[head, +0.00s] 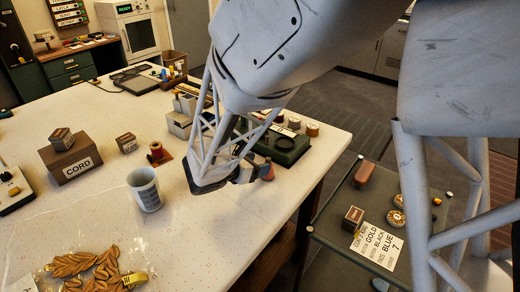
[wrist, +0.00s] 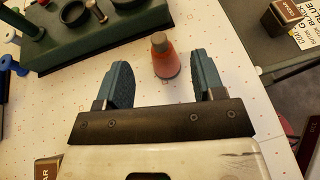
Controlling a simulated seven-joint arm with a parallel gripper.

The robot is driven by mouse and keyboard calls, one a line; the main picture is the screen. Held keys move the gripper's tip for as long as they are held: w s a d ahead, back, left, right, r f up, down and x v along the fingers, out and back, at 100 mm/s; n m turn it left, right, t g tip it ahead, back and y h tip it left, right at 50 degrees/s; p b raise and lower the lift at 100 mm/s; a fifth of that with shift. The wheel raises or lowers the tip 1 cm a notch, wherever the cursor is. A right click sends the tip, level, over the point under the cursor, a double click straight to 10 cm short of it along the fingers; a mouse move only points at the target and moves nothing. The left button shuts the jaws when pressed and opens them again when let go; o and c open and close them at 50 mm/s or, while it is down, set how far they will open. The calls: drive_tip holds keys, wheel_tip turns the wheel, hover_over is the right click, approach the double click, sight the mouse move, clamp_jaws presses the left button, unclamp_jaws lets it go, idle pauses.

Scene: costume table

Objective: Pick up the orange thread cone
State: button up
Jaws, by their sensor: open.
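The orange thread cone (wrist: 165,62) stands upright on the white table, with a dark grey top. In the wrist view it is between and slightly beyond the tips of my gripper's two blue-grey fingers (wrist: 160,72). The fingers are open, with a gap on both sides of the cone, and nothing is held. In the head view my gripper (head: 252,173) is low over the table's right edge. The cone (head: 268,171) shows there as a small orange-red patch beside the fingers, partly hidden.

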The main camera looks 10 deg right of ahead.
sight(266, 162)
drive_tip(key=shift+x, duration=1)
drive_tip(key=shift+x, duration=2.55)
drive_tip(key=c, duration=1)
drive_tip(key=shift+r, duration=0.15)
